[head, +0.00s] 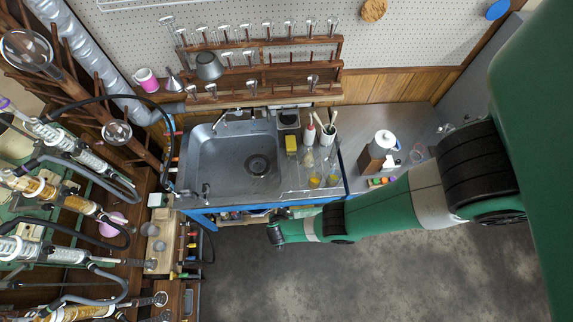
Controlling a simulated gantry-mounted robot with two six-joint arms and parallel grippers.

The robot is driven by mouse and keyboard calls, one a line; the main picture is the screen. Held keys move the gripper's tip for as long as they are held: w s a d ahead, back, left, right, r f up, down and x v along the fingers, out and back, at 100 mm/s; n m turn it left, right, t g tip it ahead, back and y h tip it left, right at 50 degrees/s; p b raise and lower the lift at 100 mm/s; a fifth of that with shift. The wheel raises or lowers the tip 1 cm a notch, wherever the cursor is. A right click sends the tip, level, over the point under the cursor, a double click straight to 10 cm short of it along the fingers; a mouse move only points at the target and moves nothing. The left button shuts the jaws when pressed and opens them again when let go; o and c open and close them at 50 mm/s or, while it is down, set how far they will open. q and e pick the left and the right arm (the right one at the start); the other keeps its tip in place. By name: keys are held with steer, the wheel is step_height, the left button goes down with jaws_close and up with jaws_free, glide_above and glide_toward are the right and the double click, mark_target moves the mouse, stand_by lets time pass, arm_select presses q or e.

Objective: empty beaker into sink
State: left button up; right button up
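The steel sink (236,160) is set into the bench at the back middle, and its basin looks empty around the drain. A clear, empty-looking cup or beaker (417,153) stands on the right counter. My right gripper (275,230) hangs in front of the sink's front edge, apart from the glassware; its fingers are too small and dark to read. My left gripper is out of view.
A faucet (236,115) stands behind the basin. A yellow sponge (291,145), a white brush pot (328,136) and clear glassware crowd the drainboard. A wooden drying rack (262,77) hangs above. Glass condensers and hoses (75,145) fill the left side. The floor in front is clear.

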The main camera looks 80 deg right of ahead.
steer(key=w+d+f+n+t+h+b, duration=0.2)
steer(key=w+d+f+b, duration=0.1)
steer(key=w+d+b, duration=0.65)
steer(key=w+d+f+n+t+h+b, duration=0.1)
steer(key=w+d+f+n+b, duration=0.15)
steer(key=w+d+b, duration=0.75)
steer(key=d+f+m+h+b, duration=0.2)
steer(key=d+f+b, duration=0.6)
steer(key=b, duration=1.6)
step_height(320, 180, down, 2)
steer(key=h, duration=0.2)
steer(key=shift+s+h+b, duration=0.2)
steer(key=shift+h+b, duration=0.1)
steer(key=shift+b, duration=0.1)
